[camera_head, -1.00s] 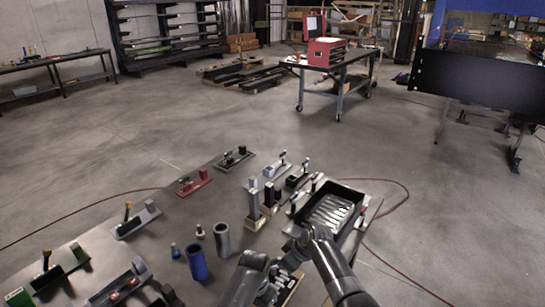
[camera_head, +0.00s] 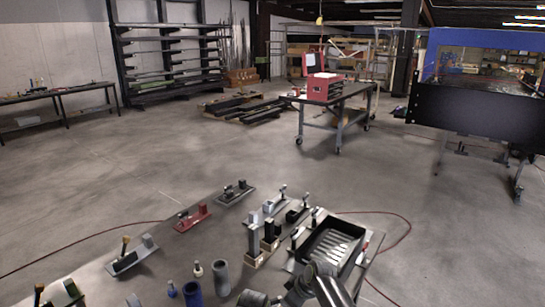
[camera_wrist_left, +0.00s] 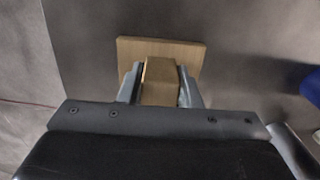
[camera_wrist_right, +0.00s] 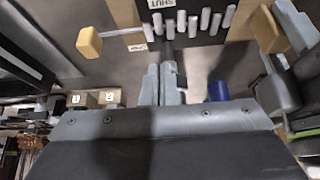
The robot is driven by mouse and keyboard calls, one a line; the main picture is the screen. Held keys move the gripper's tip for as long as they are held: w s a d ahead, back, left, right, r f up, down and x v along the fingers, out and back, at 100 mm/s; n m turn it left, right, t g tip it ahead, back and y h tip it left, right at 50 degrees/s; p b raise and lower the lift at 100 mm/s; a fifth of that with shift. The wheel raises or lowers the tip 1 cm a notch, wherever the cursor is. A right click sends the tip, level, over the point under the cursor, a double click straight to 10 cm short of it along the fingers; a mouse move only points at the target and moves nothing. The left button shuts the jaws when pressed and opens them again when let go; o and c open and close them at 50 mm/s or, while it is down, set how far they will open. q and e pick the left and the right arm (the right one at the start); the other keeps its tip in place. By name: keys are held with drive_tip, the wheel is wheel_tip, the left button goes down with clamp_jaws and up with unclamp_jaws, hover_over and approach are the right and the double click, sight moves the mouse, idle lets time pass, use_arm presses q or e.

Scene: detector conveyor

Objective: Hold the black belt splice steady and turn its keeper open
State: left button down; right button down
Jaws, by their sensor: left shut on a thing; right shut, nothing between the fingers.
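The black belt splice (camera_wrist_right: 187,38) appears to be the dark piece with a row of several grey pins at the top of the right wrist view. A label reading "SHUT" (camera_wrist_right: 168,3) sits beside it. Which part is the keeper I cannot tell. My right gripper (camera_wrist_right: 165,82) is shut and empty, its fingertips just below the pins; contact is unclear. My left gripper (camera_wrist_left: 160,75) is shut on a wooden block (camera_wrist_left: 160,88) standing on a wooden plate (camera_wrist_left: 190,52). Whether this block belongs to the splice I cannot tell. In the head view the splice is out of frame.
On the bench are a black tray (camera_head: 357,243), a red fixture (camera_head: 193,217), a grey cylinder (camera_head: 221,277) and a blue cylinder (camera_head: 193,293). Tan blocks (camera_wrist_right: 88,42) flank the right gripper. Open floor lies beyond the bench.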

drive_tip(key=shift+s+d, duration=0.1)
drive_tip(key=shift+d, duration=0.15)
wheel_tip(320, 180, up, 6)
idle(0.4)
drive_tip(key=shift+s+a+f, duration=0.2)
drive_tip(key=shift+s+f, duration=0.2)
drive_tip(key=shift+f, duration=0.6)
drive_tip(key=shift+s+a+f, duration=0.25)
drive_tip(key=shift+s+f, duration=0.1)
drive_tip(key=shift+f, duration=0.7)
drive_tip(key=shift+s+a+f, duration=0.2)
drive_tip(key=shift+s+f, duration=0.2)
drive_tip(key=shift+f, duration=0.6)
drive_tip(key=shift+w+a, duration=0.35)
drive_tip(key=shift+w, duration=0.15)
drive_tip(key=shift+d, duration=0.1)
drive_tip(key=shift+w+d, duration=0.35)
drive_tip(key=shift+w, duration=0.1)
